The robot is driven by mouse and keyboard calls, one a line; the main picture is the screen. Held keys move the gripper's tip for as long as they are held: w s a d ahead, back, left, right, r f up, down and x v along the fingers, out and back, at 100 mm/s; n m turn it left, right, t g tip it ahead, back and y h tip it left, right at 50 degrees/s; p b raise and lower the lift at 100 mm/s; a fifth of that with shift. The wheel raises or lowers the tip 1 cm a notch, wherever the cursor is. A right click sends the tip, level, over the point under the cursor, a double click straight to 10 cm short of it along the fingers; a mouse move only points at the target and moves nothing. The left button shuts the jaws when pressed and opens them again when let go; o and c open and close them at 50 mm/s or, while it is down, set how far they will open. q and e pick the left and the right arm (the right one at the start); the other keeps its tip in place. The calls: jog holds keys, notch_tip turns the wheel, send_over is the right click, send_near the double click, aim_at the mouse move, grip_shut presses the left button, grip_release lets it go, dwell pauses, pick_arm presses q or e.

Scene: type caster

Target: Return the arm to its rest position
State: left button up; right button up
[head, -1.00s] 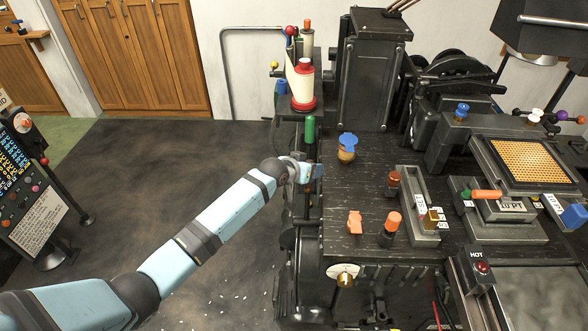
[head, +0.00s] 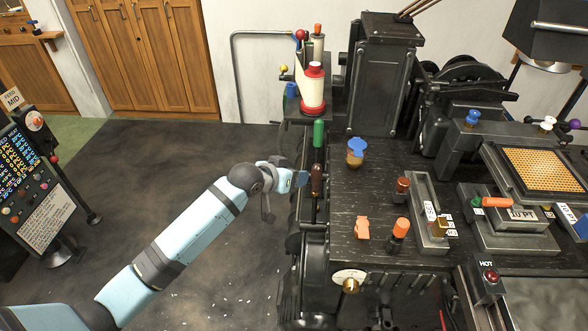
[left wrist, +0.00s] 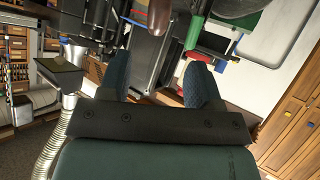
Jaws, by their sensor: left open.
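My left arm (head: 185,240), pale blue with dark joints, reaches from the lower left over the dark floor. Its gripper (head: 301,180) is beside the left edge of the black casting machine (head: 345,215), near a green handle (head: 318,133) and a dark brown handle (head: 317,180). In the head view I cannot tell if it touches the machine. In the left wrist view the two blue textured fingers of my left gripper (left wrist: 160,78) stand apart, with nothing between them. My right gripper is not in view.
A control panel (head: 40,190) stands at the left. Wooden cabinets (head: 145,55) line the back. The floor (head: 120,180) between is open.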

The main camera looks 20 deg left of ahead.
pick_arm(q)
jog(key=s+f, duration=0.5)
jog(key=s, duration=0.6)
jog(key=s+a+f+y+p, duration=0.1)
jog(key=s+f, duration=0.5)
jog(key=s, duration=0.4)
jog(key=s+f+y, duration=0.1)
jog(key=s+f, duration=0.4)
jog(key=s, duration=0.6)
jog(key=shift+s+a+f, duration=0.2)
jog(key=shift+s+a, duration=0.1)
